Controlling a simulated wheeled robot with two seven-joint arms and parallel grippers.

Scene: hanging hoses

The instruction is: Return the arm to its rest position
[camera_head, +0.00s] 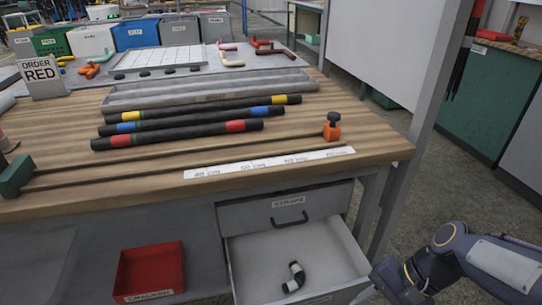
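My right arm comes in at the bottom right corner. Its gripper (382,284) is beside the right front part of an open drawer (262,262), at the lower edge of the view. The fingers are small and partly cut off, so I cannot tell whether they are open or shut, or whether they touch the drawer. A black curved hose piece with pale ends (293,277) lies in the drawer, apart from the gripper. My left arm and gripper are not in view.
Three black hoses with coloured bands (190,126) lie on the wooden workbench (390,148). A closed drawer (290,210) is above the open one. A red bin (150,271) stands lower left.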

